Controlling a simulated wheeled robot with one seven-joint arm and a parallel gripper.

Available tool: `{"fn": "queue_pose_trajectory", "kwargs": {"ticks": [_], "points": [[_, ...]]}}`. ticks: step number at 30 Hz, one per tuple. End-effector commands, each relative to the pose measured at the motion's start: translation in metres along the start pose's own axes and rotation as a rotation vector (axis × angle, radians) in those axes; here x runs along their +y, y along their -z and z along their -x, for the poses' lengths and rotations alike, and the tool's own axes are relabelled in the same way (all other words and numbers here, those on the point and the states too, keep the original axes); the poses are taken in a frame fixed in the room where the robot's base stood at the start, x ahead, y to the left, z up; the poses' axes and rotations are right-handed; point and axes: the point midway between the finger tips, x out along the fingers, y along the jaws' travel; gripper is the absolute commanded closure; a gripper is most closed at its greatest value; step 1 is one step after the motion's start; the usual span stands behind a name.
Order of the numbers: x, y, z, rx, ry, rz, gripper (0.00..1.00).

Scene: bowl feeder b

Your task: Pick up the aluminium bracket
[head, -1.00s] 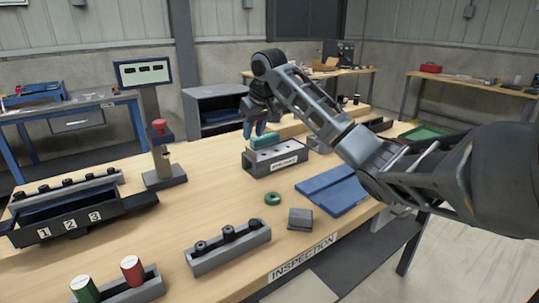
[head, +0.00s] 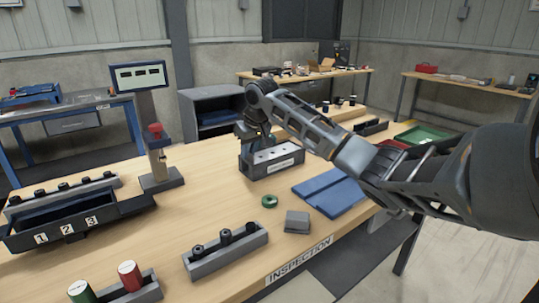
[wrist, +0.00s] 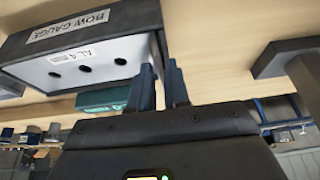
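A small grey folded metal piece (head: 297,222), which looks like the aluminium bracket, lies on the bench near its front edge in the head view. My gripper (wrist: 162,82) is well behind it, low at the back left of the grey gauge stand (head: 274,162). In the wrist view its two blue fingers stand apart with nothing visible between them. The stand, marked BOW GAUGE and AL 4 mm, shows there beside the fingers (wrist: 95,55). A teal labelled block (wrist: 103,97) is partly hidden beside the left finger; the head view does not show it.
A green ring (head: 269,201) and a blue plate (head: 330,192) lie near the grey piece. A grey rack with black pegs (head: 228,252) is at the front.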

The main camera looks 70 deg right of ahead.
Motion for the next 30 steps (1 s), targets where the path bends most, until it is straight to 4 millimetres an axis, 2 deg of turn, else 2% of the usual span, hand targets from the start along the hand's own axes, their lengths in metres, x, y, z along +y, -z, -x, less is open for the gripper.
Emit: {"fn": "queue_pose_trajectory", "kwargs": {"ticks": [1,5,23,30], "points": [[0.0,0.0,0.0,0.0,0.0,0.0,0.89],[0.0,0.0,0.0,0.0,0.0,0.0,1.0],[0.0,0.001,0.002,0.001,0.0,0.0,1.0],[0.0,0.009,0.02,0.002,0.0,0.001,1.0]]}}
